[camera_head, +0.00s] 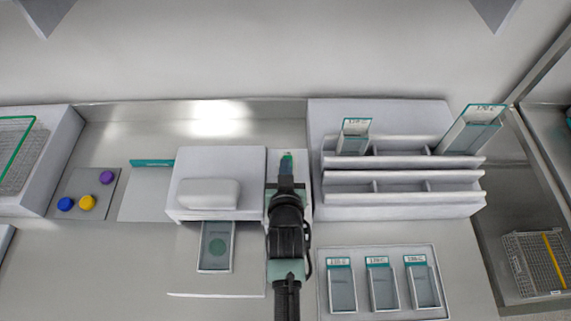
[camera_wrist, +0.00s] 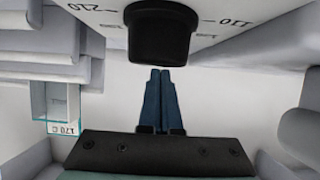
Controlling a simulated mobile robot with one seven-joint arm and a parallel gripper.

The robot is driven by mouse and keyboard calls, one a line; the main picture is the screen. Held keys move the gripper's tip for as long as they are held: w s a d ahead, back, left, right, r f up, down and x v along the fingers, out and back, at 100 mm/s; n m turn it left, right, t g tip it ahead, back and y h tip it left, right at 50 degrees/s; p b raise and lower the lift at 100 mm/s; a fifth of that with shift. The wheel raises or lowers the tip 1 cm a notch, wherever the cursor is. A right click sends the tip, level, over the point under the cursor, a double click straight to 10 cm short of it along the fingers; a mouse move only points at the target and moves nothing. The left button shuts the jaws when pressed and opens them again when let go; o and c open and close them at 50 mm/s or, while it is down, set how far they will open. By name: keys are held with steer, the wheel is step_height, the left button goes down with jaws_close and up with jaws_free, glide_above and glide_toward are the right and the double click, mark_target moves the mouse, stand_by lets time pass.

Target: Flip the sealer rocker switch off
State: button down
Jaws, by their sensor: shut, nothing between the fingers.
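The sealer (camera_head: 222,167) is a pale box with a rounded lid, left of my arm in the head view. A narrow pale panel (camera_head: 301,163) stands at its right, mostly covered by my gripper (camera_head: 286,165). A small green patch (camera_head: 287,156) shows at the fingertips; I cannot tell whether it is the rocker switch. In the wrist view my gripper (camera_wrist: 160,80) is shut and empty, its blue fingers together. Just beyond the tips is a black dial knob (camera_wrist: 160,35) on a pale face marked 210 and 110. I cannot tell whether they touch. No rocker is clearly visible there.
A pouch (camera_head: 215,247) lies in front of the sealer. A stepped rack (camera_head: 400,208) with labelled pouches stands close on the right, and a tray (camera_head: 383,254) of pouches lies before it. At left are coloured buttons (camera_head: 87,202) and a wire basket (camera_head: 18,160).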

steer(key=shift+f, duration=0.2)
steer(key=shift+s+f+t+b, duration=0.1)
steer(key=shift+f+t+b, duration=0.2)
steer(key=shift+f+b, duration=0.6)
steer(key=b, duration=0.3)
steer(key=shift+s+f+t, duration=0.1)
steer(key=shift+s+t, duration=0.05)
steer(key=shift+t, duration=0.25)
steer(key=shift+r+p, duration=0.35)
steer(key=shift+r, duration=0.15)
steer(key=shift+r+p, duration=0.7)
steer(key=shift+r, duration=0.1)
